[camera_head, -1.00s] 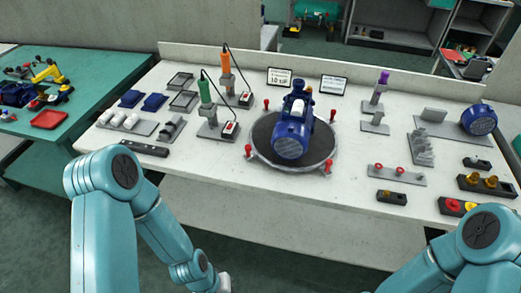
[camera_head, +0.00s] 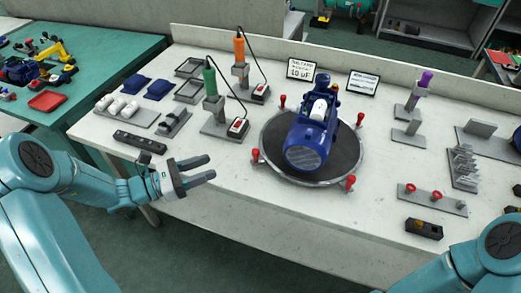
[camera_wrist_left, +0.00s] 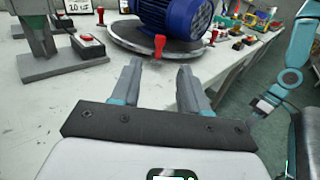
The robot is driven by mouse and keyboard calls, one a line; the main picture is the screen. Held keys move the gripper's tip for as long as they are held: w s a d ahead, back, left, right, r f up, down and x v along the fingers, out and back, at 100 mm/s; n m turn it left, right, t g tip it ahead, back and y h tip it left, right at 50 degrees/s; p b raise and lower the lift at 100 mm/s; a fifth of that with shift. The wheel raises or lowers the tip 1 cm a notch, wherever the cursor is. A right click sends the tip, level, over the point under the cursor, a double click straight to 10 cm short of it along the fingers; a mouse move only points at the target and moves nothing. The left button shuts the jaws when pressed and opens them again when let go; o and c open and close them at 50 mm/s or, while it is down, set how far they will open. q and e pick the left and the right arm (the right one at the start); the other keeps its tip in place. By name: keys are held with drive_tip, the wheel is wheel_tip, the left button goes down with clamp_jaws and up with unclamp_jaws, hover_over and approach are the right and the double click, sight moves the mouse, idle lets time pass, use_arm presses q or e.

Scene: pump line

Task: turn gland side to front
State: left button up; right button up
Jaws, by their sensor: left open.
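A blue pump (camera_head: 312,135) with a finned motor end stands on a dark round turntable (camera_head: 345,165) with a grey rim. Several red-knobbed pegs stand around the rim; the front-left one (camera_head: 255,155) is nearest my left gripper. My left gripper (camera_head: 207,168) is open and empty, in front of and left of the turntable. In the left wrist view its two fingers (camera_wrist_left: 160,85) point toward the turntable, with a red knob (camera_wrist_left: 159,45) just beyond them and the motor (camera_wrist_left: 172,15) behind. I cannot make out which side of the pump is the gland side. My right gripper is out of view.
A green-handled tool on a stand (camera_head: 210,85) and its red-button box (camera_head: 238,127) are left of the turntable. A black bar (camera_head: 139,141) lies near the front edge. Red rings on a plate (camera_head: 432,200) lie to the right. The bench in front of the turntable is clear.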

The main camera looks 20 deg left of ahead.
sight(256, 150)
use_arm(q)
drive_tip(key=p+x, duration=0.1)
drive_tip(key=x, duration=1.4)
drive_tip(key=shift+f, duration=0.1)
drive_tip(key=shift+s, duration=0.1)
clamp_jaws()
